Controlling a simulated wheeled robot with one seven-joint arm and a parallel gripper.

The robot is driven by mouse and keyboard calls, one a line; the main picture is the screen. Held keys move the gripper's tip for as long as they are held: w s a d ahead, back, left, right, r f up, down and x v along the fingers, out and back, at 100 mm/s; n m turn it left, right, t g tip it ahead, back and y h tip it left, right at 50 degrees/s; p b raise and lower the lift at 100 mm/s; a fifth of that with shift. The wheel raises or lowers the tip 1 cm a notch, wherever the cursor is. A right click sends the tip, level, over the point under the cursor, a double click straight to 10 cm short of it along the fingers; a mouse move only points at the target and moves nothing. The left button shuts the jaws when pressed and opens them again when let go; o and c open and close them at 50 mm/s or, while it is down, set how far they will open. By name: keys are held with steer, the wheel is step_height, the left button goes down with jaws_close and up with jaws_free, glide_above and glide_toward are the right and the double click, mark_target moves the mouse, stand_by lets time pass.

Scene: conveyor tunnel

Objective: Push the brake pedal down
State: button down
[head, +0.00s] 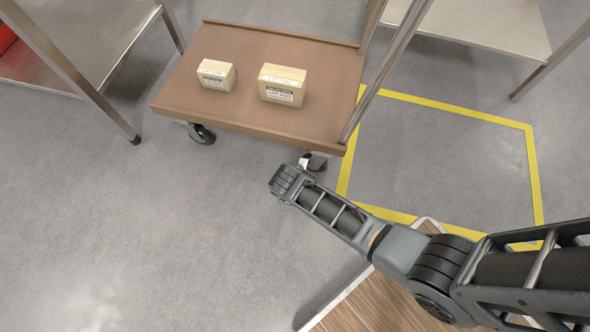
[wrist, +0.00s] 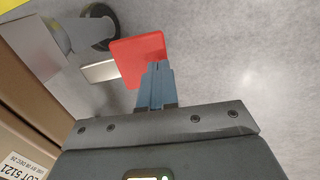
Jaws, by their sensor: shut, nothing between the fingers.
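The brake pedal (wrist: 128,50) is a flat red plate in the wrist view, beside a caster of the trolley. My gripper (wrist: 156,66) is shut and empty. Its fingertips overlap the lower right part of the pedal in the wrist view; I cannot tell whether they touch it. The brown trolley (head: 235,115) stands with its near right corner by my arm's end in the head view. There the pedal and my fingers are hidden behind my wrist.
Two cartons, one smaller (head: 216,74) and one larger (head: 283,85), sit on the trolley deck. A yellow floor outline (head: 534,170) lies to the right. A metal table (head: 85,35) stands at the upper left. The floor at left is clear.

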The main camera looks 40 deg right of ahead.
steer(key=s+a+p+v, duration=0.1)
steer(key=p+v, duration=0.5)
steer(key=v, duration=0.6)
